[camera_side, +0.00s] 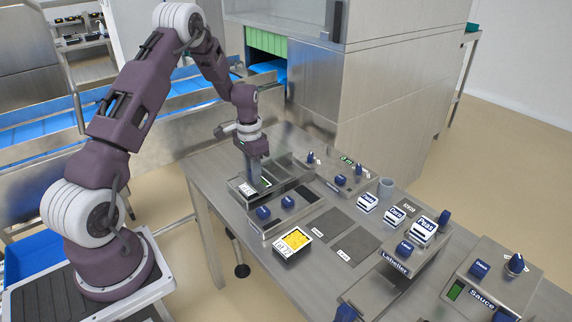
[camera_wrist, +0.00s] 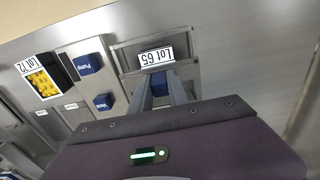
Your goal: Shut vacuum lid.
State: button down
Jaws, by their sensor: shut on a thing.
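My gripper (camera_side: 259,182) points down over the recess of the vacuum unit (camera_side: 283,218), beside a white "Lot 65" label (camera_side: 248,188). In the wrist view, my gripper (camera_wrist: 160,84) is shut on a small blue piece (camera_wrist: 156,82) just below the "Lot 65" label (camera_wrist: 156,57). I cannot tell whether this piece belongs to the lid or to something in the recess. A hazy, see-through panel (camera_side: 290,141) seems to stand behind the gripper; the vacuum lid's outline and angle are unclear. Blue "Pump" (camera_wrist: 88,64) and "Vent" (camera_wrist: 103,101) controls sit beside the recess.
A "Lot 72" tray of yellow pieces (camera_side: 295,241) lies in front of the unit. Dark mats (camera_side: 357,241), labelled blue-and-white containers (camera_side: 396,216), a grey cup (camera_side: 386,187) and the labeller (camera_side: 403,262) stand to the right. A tall steel cabinet (camera_side: 385,95) rises behind.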

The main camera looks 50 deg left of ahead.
jog(key=shift+s+a+f, duration=0.1)
jog(key=shift+s+f, duration=0.1)
jog(key=shift+s, duration=1.05)
jog(key=shift+s+f, duration=0.15)
jog(key=shift+s, duration=1.1)
jog(key=c, duration=1.3)
grip_release()
jog(key=d+r, duration=0.3)
jog(key=r, duration=0.5)
jog(key=d+r, duration=0.3)
jog(key=r, duration=0.4)
jog(key=s+d+r+t, duration=0.2)
jog(key=s+d+r, duration=0.3)
jog(key=d+r, duration=0.4)
jog(key=s+d+r+t, duration=0.1)
jog(key=s+d, duration=0.2)
jog(key=s, duration=0.2)
jog(key=s+d+r+t, duration=0.1)
jog(key=s+d, duration=0.2)
jog(key=s, duration=0.1)
jog(key=s+d+r+t, duration=0.1)
jog(key=s+d+r, duration=0.1)
jog(key=s, duration=0.3)
jog(key=shift+s+d, duration=0.3)
jog(key=shift+d, duration=0.15)
